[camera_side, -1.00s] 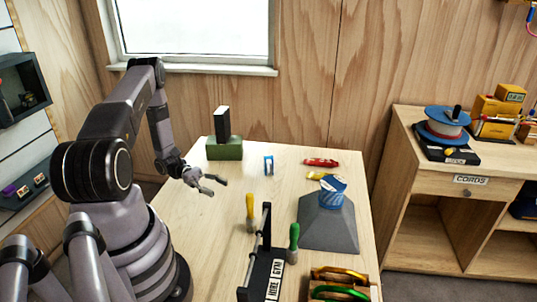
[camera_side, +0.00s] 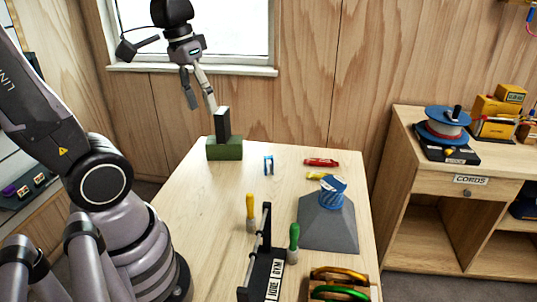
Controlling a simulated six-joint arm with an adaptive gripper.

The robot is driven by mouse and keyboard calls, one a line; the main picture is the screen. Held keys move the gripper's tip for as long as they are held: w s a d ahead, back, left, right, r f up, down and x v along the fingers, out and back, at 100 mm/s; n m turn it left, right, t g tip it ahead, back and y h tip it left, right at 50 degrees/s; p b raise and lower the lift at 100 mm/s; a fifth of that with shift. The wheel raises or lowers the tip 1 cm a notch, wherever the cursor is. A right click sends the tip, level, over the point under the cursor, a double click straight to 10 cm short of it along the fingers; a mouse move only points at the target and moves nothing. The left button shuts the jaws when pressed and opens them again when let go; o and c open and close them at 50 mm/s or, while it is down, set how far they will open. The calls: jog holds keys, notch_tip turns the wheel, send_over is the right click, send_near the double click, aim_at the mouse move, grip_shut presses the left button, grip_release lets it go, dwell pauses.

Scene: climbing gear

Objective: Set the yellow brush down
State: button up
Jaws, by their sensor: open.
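The yellow brush (camera_side: 250,211) stands upright on the table beside the black rack (camera_side: 262,255), with its yellow handle on top. I cannot tell whether it touches the rack. My gripper (camera_side: 202,108) is high at the back left of the table, pointing down, with its fingers apart and nothing between them. It is close to the black block (camera_side: 222,125) that stands on the green base (camera_side: 224,149), and far from the brush.
A green-handled brush (camera_side: 293,241) stands right of the rack. A grey pyramid (camera_side: 328,224) carries a blue roll (camera_side: 332,192). The table's left part (camera_side: 205,205) is clear.

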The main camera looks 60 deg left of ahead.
jog(key=s+r+m+t, duration=0.1)
jog(key=s+t, duration=0.1)
jog(key=s+d+r+m+t+y, duration=0.1)
jog(key=r, duration=0.1)
jog(key=shift+s+m+t, duration=0.4)
